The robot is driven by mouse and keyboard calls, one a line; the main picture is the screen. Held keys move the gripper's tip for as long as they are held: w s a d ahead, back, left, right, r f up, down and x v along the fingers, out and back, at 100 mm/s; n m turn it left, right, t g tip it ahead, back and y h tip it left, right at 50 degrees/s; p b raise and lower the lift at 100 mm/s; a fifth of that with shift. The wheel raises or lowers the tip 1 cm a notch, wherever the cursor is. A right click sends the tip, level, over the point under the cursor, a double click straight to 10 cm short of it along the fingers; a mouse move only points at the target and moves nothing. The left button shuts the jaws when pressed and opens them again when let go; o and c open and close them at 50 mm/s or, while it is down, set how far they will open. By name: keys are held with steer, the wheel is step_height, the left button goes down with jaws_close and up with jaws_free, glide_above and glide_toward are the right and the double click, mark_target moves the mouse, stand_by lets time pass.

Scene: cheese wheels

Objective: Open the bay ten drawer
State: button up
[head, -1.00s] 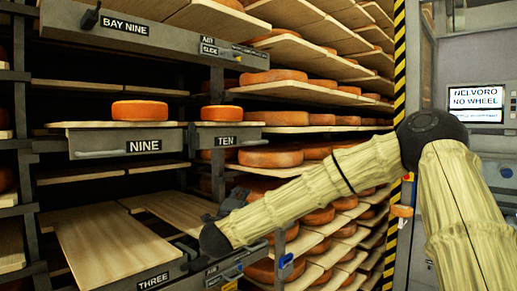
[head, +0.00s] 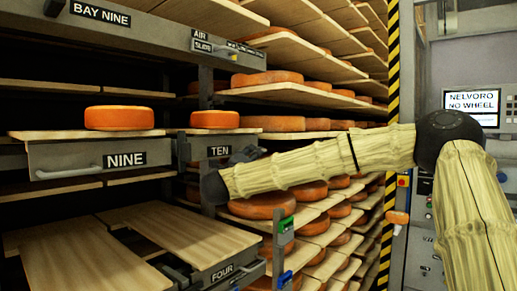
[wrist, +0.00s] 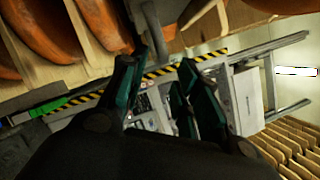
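The bay ten drawer (head: 233,152), a grey front labelled TEN, is at mid-height in the head view, right of the NINE drawer. An orange cheese wheel (head: 214,119) sits on the board above it. My gripper (head: 246,155) is at the right part of the TEN front, largely hidden by my arm. In the wrist view my gripper (wrist: 160,78) has its two dark green fingers apart. A grey curved bar (wrist: 152,28), which looks like a handle, runs down near the left fingertip. I cannot tell whether the fingers touch it.
The NINE drawer (head: 80,165) with a handle and a cheese wheel (head: 119,118) is to the left. A lower drawer labelled FOUR (head: 222,272) stands below. Shelves of cheese wheels recede behind. A striped post (head: 391,100) and control panel (head: 474,100) are on the right.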

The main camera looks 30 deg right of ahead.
steer(key=p+x, duration=0.2)
steer(key=x, duration=0.4)
steer(key=shift+s+d+r, duration=0.1)
steer(key=shift+w+d+p, duration=0.3)
steer(key=shift+w+p, duration=0.1)
steer(key=shift+w, duration=0.1)
steer(key=shift+s, duration=0.1)
jaws_close()
